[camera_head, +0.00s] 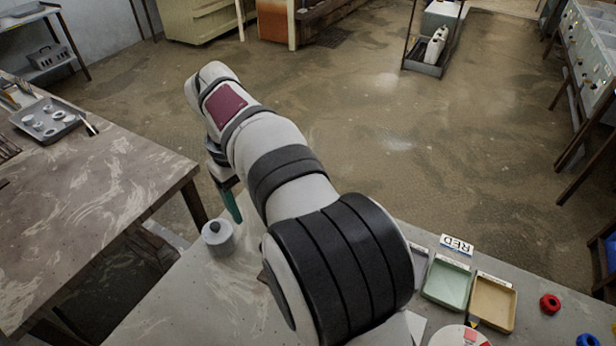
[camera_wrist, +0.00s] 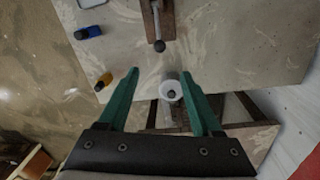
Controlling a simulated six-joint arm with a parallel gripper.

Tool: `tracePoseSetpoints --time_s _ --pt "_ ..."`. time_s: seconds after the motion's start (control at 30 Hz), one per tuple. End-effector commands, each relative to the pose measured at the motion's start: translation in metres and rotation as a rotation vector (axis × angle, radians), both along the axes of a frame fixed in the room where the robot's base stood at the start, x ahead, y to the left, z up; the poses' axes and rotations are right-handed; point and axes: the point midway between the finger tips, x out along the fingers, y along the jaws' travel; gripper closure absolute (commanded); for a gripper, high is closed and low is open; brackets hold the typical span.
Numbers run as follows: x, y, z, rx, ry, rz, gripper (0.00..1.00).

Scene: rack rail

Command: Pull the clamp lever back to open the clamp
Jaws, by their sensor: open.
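In the wrist view a brown clamp base (camera_wrist: 168,22) stands at the top, with a metal lever (camera_wrist: 156,22) ending in a dark ball knob (camera_wrist: 159,46). My gripper (camera_wrist: 160,74) is open and empty, its two green fingers apart. The knob appears just beyond the fingertips, between their lines, and is not held. In the head view my arm covers most of the clamp; one green finger (camera_head: 231,204) shows at the left of the arm.
A pale round pot (camera_wrist: 163,88) with a dark knob shows between the fingers; it also shows in the head view (camera_head: 216,246) by the table edge. A blue item (camera_wrist: 90,32) and a yellow item (camera_wrist: 103,82) lie left. Green (camera_head: 447,283) and tan (camera_head: 493,302) trays sit right.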

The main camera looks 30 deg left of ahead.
Motion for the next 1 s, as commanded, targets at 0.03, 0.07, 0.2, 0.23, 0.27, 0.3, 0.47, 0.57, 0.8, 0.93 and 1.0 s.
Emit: tracePoseSetpoints --time_s 0.03,0.07,0.2,0.23,0.27,0.3,0.47,0.57,0.8,0.93,1.0 --pt "0.0 -0.001 -0.008 -0.004 0.001 0.002 0.34" --pt "0.001 -0.001 -0.014 -0.003 0.003 0.001 0.34" --pt "0.003 -0.003 -0.055 -0.005 0.004 -0.002 0.34" --pt "0.004 -0.003 -0.064 -0.004 0.005 -0.003 0.34" --pt "0.005 -0.004 -0.073 -0.004 0.004 -0.003 0.34" --pt "0.006 -0.004 -0.086 -0.004 0.004 -0.004 0.34" --pt "0.009 -0.004 -0.126 -0.001 0.003 -0.005 0.34" --pt "0.01 -0.004 -0.141 0.0 0.003 -0.006 0.34" --pt "0.011 -0.004 -0.152 0.003 0.001 -0.006 0.34" --pt "0.011 -0.004 -0.152 0.003 0.001 -0.006 0.34" --pt "0.011 -0.004 -0.151 0.003 0.001 -0.006 0.41"
